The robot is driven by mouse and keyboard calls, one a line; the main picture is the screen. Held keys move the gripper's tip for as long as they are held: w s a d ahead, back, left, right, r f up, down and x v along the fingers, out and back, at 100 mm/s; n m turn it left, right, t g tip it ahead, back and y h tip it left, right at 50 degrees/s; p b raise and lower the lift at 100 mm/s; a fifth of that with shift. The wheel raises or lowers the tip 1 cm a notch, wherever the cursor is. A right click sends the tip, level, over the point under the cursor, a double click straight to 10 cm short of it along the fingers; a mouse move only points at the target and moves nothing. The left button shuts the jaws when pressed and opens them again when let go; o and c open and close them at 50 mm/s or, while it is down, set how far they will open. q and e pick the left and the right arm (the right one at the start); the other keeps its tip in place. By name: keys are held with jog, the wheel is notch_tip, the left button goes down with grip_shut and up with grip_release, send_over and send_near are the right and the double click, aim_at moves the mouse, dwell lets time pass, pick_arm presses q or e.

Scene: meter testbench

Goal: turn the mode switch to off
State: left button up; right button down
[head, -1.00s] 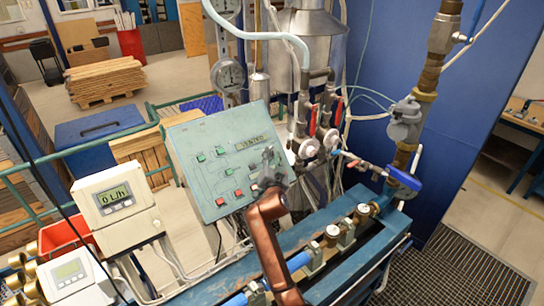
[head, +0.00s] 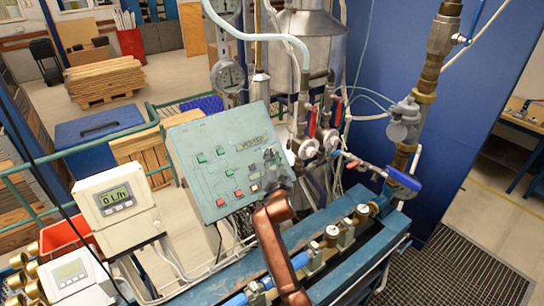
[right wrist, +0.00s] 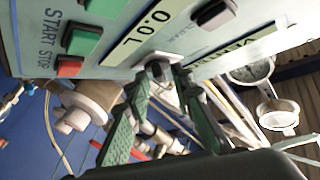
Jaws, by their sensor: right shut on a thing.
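The sloped grey-green control panel (head: 205,175) stands in the middle of the head view, with green and red buttons and a label strip. My right gripper (head: 272,166) reaches up to the panel's right side from below. In the right wrist view my right gripper (right wrist: 157,82) has its two green fingers closing around a small dark knob, the mode switch (right wrist: 158,69), on the panel face. My fingers hide part of the knob, and its pointer position cannot be read. My left gripper is not in view.
In the right wrist view a green START button (right wrist: 82,38) and a red STOP button (right wrist: 70,66) lie close to the fingers. Valves with red handles (head: 312,122) stand just right of the panel. A blue bench with pipes (head: 330,262) runs below my right arm.

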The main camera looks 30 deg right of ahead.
jog(key=n+y+p, duration=0.1)
jog(key=n, duration=0.1)
jog(key=n+t+y+p, duration=0.1)
jog(key=n, duration=0.1)
jog(key=n+t+y, duration=0.1)
jog(key=y, duration=0.1)
jog(key=shift+s+d+n+p, duration=0.1)
jog(key=shift+d+n+p, duration=0.3)
jog(key=shift+d+f+n+y+p, duration=0.1)
jog(key=shift+n+y+p, duration=0.2)
jog(key=shift+n+y, duration=0.8)
jog(key=shift+d+n+y, duration=0.1)
jog(key=shift+n+y, duration=1.1)
jog(key=shift+n, duration=0.2)
jog(key=shift+n+y, duration=0.3)
jog(key=shift+y, duration=0.1)
jog(key=c, duration=2.1)
grip_release()
jog(key=shift+s+f, duration=0.1)
jog(key=shift+s, duration=0.05)
jog(key=s, duration=0.3)
jog(key=s+d+f, duration=0.1)
jog(key=s, duration=0.3)
jog(key=s+f, duration=0.1)
jog(key=s, duration=0.3)
jog(key=shift+s+d, duration=0.2)
jog(key=shift+d, duration=0.15)
